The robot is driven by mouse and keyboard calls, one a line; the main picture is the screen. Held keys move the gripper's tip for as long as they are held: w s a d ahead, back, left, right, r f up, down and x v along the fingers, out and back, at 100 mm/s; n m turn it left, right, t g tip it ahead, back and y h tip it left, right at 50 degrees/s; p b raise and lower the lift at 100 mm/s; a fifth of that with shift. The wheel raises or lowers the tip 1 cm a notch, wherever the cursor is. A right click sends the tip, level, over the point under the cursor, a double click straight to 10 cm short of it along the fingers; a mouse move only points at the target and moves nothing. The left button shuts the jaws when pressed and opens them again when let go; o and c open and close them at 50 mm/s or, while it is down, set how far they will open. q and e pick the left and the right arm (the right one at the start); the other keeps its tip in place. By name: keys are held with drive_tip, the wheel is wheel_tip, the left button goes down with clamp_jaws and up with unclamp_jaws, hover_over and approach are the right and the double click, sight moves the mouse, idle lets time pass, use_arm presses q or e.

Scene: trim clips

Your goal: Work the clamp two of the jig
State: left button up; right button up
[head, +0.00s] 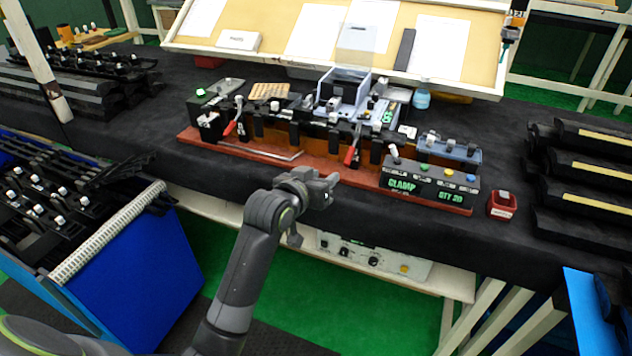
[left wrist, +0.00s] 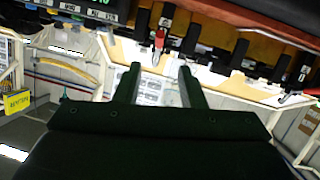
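The jig (head: 260,152) is a long reddish-brown base with black blocks, on the black-covered bench. It has two red-handled toggle clamps, a left one (head: 233,122) and a right one (head: 352,152); I cannot read which is numbered two. Both red handles stand tilted upward. My left gripper (head: 328,188) is in front of the bench edge, short of the right clamp and apart from it. In the left wrist view its fingers (left wrist: 158,82) are open and empty, with a red handle (left wrist: 160,38) beyond the gap between them. My right gripper is not in view.
A control box (head: 425,186) showing green "CLAMP" and "QTY 20" stands at the jig's right front. A small red box (head: 502,205) is to its right. Black trim parts lie stacked far right (head: 585,170). A blue bin (head: 130,265) stands at left.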

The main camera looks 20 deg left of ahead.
use_arm(q)
drive_tip(key=shift+v, duration=1.1)
drive_tip(key=s+a+f+g+y, duration=0.1)
drive_tip(key=a+f+g, duration=0.25)
drive_tip(key=f, duration=1.75)
drive_tip(key=s+a+f+g+y, duration=0.1)
drive_tip(key=s+a+f+g, duration=0.1)
drive_tip(key=s+f, duration=0.7)
drive_tip(key=s+a+f+g+y, duration=0.15)
drive_tip(key=s+f, duration=0.35)
drive_tip(key=f, duration=0.8)
drive_tip(key=s+a+f+g, duration=0.1)
drive_tip(key=s+f, duration=0.4)
drive_tip(key=s, duration=0.7)
drive_tip(key=s+a+f+g, duration=0.1)
drive_tip(key=s+f+g, duration=0.2)
drive_tip(key=s, duration=0.9)
drive_tip(key=s+a+f+g, duration=0.1)
drive_tip(key=s+f+g, duration=0.1)
drive_tip(key=s+f, duration=0.7)
drive_tip(key=s, duration=0.3)
drive_tip(key=shift+s+a, duration=0.2)
drive_tip(key=shift+a, duration=0.05)
